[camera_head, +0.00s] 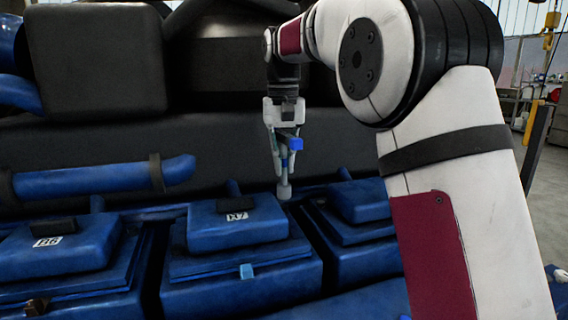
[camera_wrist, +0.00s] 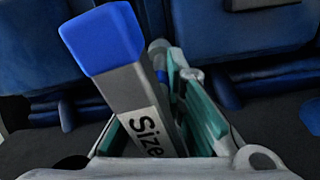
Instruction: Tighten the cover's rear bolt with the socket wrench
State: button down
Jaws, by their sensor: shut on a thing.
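My gripper (camera_head: 284,150) is shut on the socket wrench and points down over the engine. The socket wrench (camera_head: 295,143) has a blue end and a grey shaft. Its grey socket (camera_head: 284,191) hangs low, by the rear right corner of the labelled blue cover (camera_head: 237,234). I cannot tell whether the socket touches anything. In the wrist view the wrench's grey handle (camera_wrist: 137,95) reads "Size" and lies beside the teal gripper fingers (camera_wrist: 197,105). I cannot make out the rear bolt.
Similar blue covers stand on the left (camera_head: 62,250) and the right (camera_head: 360,202). A blue pipe (camera_head: 105,178) runs along the back left, before the dark engine body (camera_head: 230,150). Open floor (camera_head: 545,190) lies at the far right.

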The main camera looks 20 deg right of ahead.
aim_at(294, 140)
jog(key=shift+r, duration=0.1)
jog(key=shift+r+b, duration=0.4)
jog(key=shift+r, duration=2.55)
jog(key=s+p, duration=0.5)
jog(key=s, duration=0.1)
jog(key=shift+s+r, duration=0.1)
jog(key=shift+r, duration=0.05)
jog(key=shift+s+f+p, duration=0.2)
jog(key=shift+s+p, duration=0.15)
jog(key=shift+s, duration=0.05)
jog(key=shift+f, duration=0.1)
